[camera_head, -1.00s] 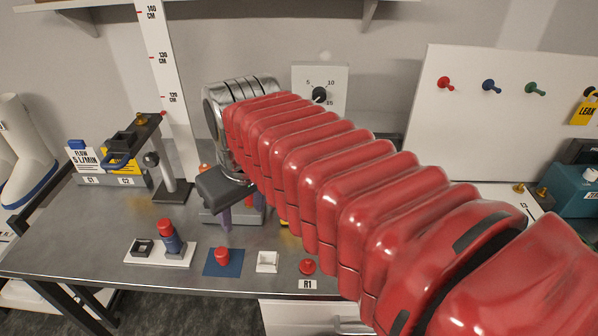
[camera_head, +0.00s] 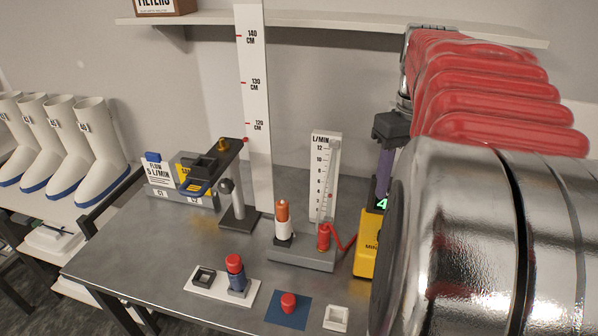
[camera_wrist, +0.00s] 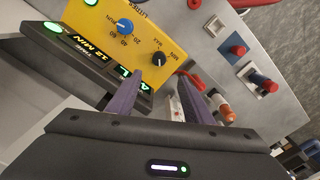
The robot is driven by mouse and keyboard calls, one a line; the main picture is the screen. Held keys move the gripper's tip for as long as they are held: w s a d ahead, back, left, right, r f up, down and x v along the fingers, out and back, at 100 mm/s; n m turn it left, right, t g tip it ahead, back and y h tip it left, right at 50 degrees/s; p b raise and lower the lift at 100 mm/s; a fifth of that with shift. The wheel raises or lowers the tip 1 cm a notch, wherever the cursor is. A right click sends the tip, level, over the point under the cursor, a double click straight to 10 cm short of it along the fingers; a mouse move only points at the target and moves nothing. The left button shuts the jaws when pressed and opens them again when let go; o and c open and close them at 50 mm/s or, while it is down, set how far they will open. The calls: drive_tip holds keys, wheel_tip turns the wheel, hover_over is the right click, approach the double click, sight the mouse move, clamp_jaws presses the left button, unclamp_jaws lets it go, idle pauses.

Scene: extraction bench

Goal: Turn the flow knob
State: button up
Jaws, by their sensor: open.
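In the wrist view a yellow box (camera_wrist: 105,22) carries a blue knob (camera_wrist: 125,26) with numbers around it and a black knob (camera_wrist: 158,58). I cannot tell for certain which is the flow knob. My gripper (camera_wrist: 160,79) is open and empty, its two purple fingers apart. The black knob shows just beyond and between the fingertips, seemingly not touched. In the head view the yellow box (camera_head: 366,258) is partly hidden by my arm. My gripper (camera_head: 381,190) points down above it; only one finger shows clearly.
A flow gauge marked L/MIN (camera_head: 322,165) stands on a grey base (camera_head: 300,256) left of the box, with a red hose (camera_head: 345,243). A tall height scale (camera_head: 255,100) and a stand (camera_head: 239,215) are further left.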

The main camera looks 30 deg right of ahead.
drive_tip(key=shift+s, duration=0.15)
wheel_tip(320, 180, down, 14)
drive_tip(key=shift+r, duration=0.1)
idle(0.8)
drive_tip(key=c, duration=1.1)
